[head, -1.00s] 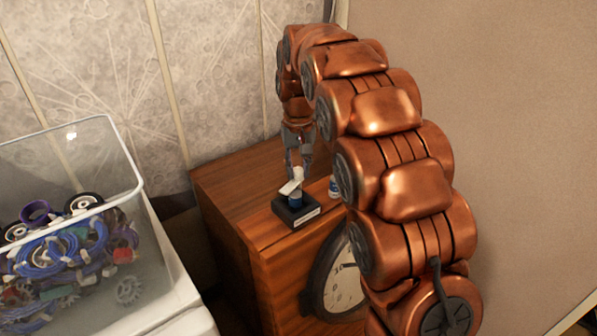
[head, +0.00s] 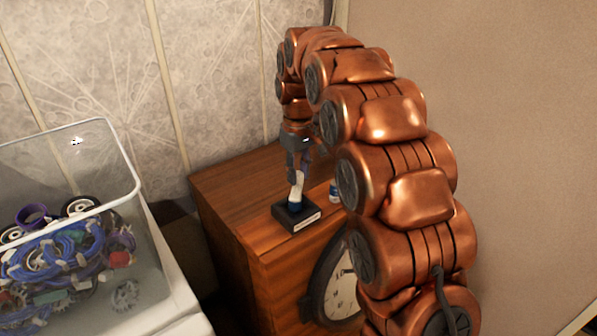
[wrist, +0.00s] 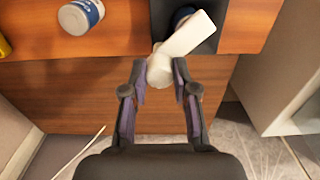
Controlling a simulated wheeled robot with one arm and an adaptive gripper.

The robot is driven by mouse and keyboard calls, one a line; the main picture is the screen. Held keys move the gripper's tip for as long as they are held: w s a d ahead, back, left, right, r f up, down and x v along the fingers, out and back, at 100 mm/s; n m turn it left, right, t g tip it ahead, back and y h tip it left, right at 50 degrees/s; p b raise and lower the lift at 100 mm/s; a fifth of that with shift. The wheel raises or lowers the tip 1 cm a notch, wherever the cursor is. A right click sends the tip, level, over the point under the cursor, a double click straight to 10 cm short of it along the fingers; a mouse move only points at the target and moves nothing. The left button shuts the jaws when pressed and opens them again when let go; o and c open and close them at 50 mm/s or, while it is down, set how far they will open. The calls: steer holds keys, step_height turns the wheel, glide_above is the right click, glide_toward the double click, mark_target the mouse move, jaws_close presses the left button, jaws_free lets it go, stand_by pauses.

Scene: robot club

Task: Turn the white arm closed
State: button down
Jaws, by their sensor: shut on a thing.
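The white arm (head: 297,187) sits on a blue post on a small black base (head: 298,218), on top of a wooden cabinet. In the wrist view the white arm (wrist: 188,38) runs slantwise from over the post down to a rounded end between my fingertips. My gripper (head: 298,170) points down at the arm. In the wrist view my gripper (wrist: 160,68) has one finger on each side of the rounded end and is shut on it. The post is mostly hidden under the white arm, and the black base (wrist: 230,28) shows partly.
A blue-and-white can (wrist: 81,16) stands beside the base, partly hidden by my arm in the head view. The wooden cabinet (head: 235,190) has a round clock (head: 340,292) at its front. A clear bin (head: 140,190) of parts stands left. A wall rises behind.

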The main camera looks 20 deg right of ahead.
steer(key=c, duration=0.9)
jaws_free()
steer(key=shift+w+r, duration=0.1)
steer(key=shift+r, duration=3.65)
